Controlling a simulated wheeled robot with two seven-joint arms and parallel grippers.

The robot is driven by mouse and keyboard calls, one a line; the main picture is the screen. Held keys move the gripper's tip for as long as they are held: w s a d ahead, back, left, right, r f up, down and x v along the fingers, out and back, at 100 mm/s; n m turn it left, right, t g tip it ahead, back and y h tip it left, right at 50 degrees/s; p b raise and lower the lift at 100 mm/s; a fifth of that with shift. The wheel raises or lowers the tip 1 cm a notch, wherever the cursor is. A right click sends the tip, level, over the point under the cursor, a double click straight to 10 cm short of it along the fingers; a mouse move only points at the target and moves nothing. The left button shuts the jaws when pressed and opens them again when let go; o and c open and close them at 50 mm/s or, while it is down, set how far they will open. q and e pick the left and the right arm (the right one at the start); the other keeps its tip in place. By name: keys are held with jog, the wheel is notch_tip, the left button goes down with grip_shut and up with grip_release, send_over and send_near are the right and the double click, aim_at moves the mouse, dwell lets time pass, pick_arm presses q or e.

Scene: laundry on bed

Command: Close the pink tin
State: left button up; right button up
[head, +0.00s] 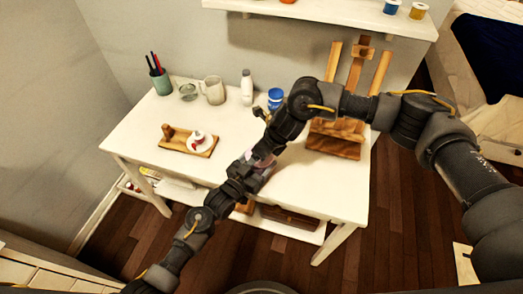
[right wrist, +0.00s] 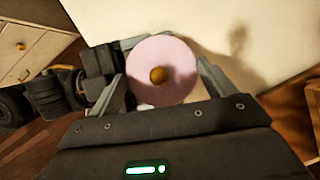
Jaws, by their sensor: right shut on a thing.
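A round pink lid with a gold-brown knob (right wrist: 172,52) fills the middle of the right wrist view, between the fingers of my right gripper (right wrist: 160,80). The right gripper is shut on it. In the head view only a little pink (head: 265,159) shows among the grippers, above the front middle of the table. My left gripper (head: 250,172) reaches in from the lower left, right beside the pink thing and the right gripper. Its fingers are mostly hidden, so whether it is open or shut is unclear. The tin's body under the lid is hidden.
The white table (head: 135,142) carries a wooden board with a white-and-red item (head: 198,142), a pen cup (head: 160,82), a mug (head: 214,90), a white bottle (head: 246,88), a blue jar (head: 275,98) and a wooden easel (head: 334,140). The table's front right is clear.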

jog(key=shift+f, duration=0.5)
dwell(0.4)
pick_arm(q)
jog(key=shift+s+d+r, duration=0.1)
jog(key=shift+r, duration=0.05)
pick_arm(e)
jog(key=shift+s+d+f, duration=0.15)
jog(key=shift+s+f, duration=0.05)
jog(key=shift+f, duration=0.35)
jog(key=o, duration=0.6)
jog(key=shift+o, duration=0.2)
jog(key=shift+w, duration=0.1)
jog(key=shift+r, duration=0.1)
jog(key=shift+r, duration=0.15)
jog(key=shift+r, duration=0.15)
jog(key=shift+v, duration=1.85)
